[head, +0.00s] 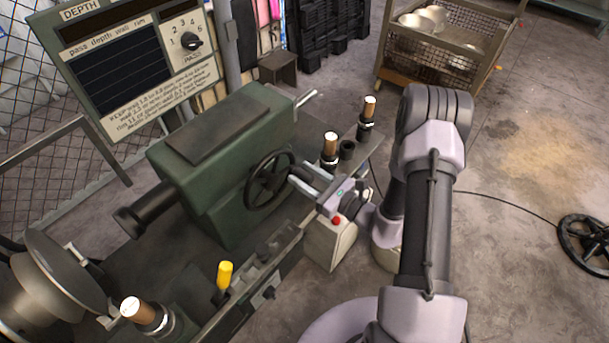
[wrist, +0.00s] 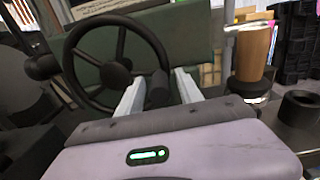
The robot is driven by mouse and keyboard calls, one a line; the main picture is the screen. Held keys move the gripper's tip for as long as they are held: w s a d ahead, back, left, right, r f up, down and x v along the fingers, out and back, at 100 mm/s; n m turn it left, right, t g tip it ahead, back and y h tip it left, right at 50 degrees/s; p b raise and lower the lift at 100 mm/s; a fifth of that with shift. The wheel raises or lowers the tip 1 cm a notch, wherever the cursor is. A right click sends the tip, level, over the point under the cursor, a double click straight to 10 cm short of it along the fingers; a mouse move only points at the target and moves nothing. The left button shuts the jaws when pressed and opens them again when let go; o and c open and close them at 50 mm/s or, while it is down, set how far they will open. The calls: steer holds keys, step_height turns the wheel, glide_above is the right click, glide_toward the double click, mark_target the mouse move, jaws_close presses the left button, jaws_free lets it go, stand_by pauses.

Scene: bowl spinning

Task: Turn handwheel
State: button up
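The handwheel (head: 270,181) is a black spoked wheel on the side of the green machine housing (head: 222,165). It also shows in the wrist view (wrist: 117,64) at upper left. A dark handle (wrist: 157,90) sticks out from the wheel's lower right rim towards my camera. My gripper (head: 293,174) is at the wheel's right side in the head view. In the wrist view its two pale fingers (wrist: 156,82) stand apart on either side of the handle, with a gap seemingly left on each side. Contact with the handle cannot be made out.
Copper-coloured handles (head: 330,146) stand on the bench right of the housing. A yellow-handled lever (head: 225,274) is at the front. A depth board (head: 125,60) stands behind. A crate of bowls (head: 440,50) is at the back right. Another black wheel (head: 588,245) lies on the floor at right.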

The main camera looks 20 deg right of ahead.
jaws_close()
stand_by(1.2)
